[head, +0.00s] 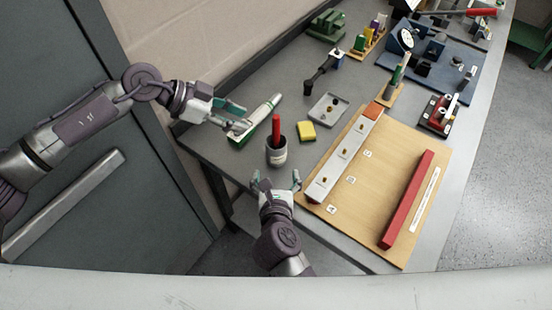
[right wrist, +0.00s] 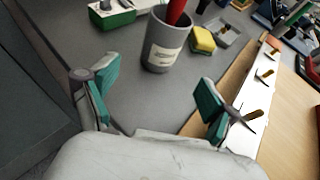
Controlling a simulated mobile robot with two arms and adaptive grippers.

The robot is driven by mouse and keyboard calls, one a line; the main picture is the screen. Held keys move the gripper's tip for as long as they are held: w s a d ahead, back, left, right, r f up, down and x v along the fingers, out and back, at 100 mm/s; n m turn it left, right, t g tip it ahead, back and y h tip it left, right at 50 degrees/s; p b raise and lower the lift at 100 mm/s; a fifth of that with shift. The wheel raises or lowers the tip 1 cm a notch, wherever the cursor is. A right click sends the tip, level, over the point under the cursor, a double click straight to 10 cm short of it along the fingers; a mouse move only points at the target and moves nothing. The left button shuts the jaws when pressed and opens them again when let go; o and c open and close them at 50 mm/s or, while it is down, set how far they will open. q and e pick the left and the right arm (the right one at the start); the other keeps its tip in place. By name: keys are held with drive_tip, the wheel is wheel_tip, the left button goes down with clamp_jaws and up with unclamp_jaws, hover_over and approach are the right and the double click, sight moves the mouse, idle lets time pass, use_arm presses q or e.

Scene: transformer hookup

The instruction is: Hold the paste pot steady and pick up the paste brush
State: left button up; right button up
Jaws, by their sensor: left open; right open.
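The paste pot (head: 277,153) is a grey cup with a white label, standing upright near the table's front left edge. It also shows in the right wrist view (right wrist: 165,48). The paste brush (head: 276,130) stands in the pot with its red handle up; its lower end is hidden inside. My left gripper (head: 240,117) is open and empty, up and left of the pot, close to a green and white tool. My right gripper (head: 276,183) is open and empty just in front of the pot. In the right wrist view the pot is beyond its spread fingers (right wrist: 155,98), apart from them.
A yellow sponge (head: 306,131) lies right of the pot. A green and white tool (head: 262,121) lies behind it. A wooden board (head: 372,200) with a white terminal strip (head: 343,160) and a red bar (head: 407,200) fills the right side. A small grey tray (head: 328,108) sits behind the sponge.

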sight(276, 160)
drive_tip(key=x, duration=1)
drive_tip(key=shift+w+f, duration=0.1)
drive_tip(key=shift+f, duration=0.05)
drive_tip(key=c, duration=1.4)
